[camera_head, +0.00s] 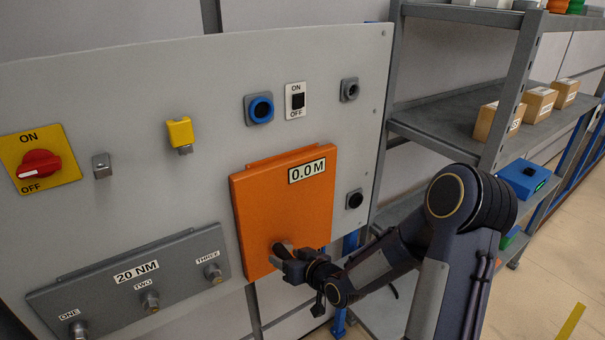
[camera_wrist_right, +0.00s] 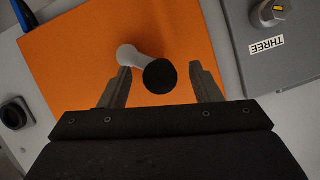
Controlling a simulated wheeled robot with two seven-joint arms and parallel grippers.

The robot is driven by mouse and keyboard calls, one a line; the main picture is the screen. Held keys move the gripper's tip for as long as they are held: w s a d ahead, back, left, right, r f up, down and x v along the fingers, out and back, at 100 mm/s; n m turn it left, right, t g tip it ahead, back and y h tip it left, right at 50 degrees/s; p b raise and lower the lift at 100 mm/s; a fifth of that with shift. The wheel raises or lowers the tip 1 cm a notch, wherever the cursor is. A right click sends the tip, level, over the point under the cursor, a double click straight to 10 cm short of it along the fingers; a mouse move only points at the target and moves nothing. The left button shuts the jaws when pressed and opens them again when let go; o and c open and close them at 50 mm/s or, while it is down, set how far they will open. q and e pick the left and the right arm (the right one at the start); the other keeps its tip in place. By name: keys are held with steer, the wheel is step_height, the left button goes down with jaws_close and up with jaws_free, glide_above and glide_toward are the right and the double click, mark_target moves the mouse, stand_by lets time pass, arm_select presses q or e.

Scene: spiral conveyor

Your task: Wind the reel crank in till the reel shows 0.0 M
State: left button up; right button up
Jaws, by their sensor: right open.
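The orange reel box (camera_head: 285,204) is mounted on the grey panel, and its display (camera_head: 307,171) reads 0.0 M. The reel crank (camera_head: 283,249) is at the lower part of the box, partly hidden by my right gripper (camera_head: 287,262). In the right wrist view, the crank's pale arm (camera_wrist_right: 129,57) and round black knob (camera_wrist_right: 160,76) lie between the two spread fingers of my right gripper (camera_wrist_right: 162,88). The knob is nearer the left finger, and I cannot tell whether they touch. The orange face (camera_wrist_right: 90,55) shows behind. My left gripper is not in view.
Left of the box is a grey 20 NM plate (camera_head: 182,257) with several knobs. A red rotary switch (camera_head: 38,164), a yellow part (camera_head: 180,132) and a blue ring (camera_head: 259,108) are on the panel. A metal shelf (camera_head: 440,110) with cardboard boxes stands right.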

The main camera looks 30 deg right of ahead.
steer(key=p+v, duration=0.1)
steer(key=v, duration=0.6)
stand_by(0.3)
stand_by(0.4)
steer(key=s+a+r+g, duration=0.2)
steer(key=s+r, duration=0.1)
steer(key=s, duration=0.4)
steer(key=s+a+r+g, duration=0.3)
steer(key=s, duration=0.5)
steer(key=s+a+r+g+y, duration=0.1)
steer(key=s+a+r+g, duration=0.1)
steer(key=s, duration=0.5)
steer(key=shift+s+a+r+g, duration=0.15)
steer(key=shift+a+r+g, duration=0.2)
steer(key=shift+r, duration=0.4)
steer(key=shift+d, duration=0.1)
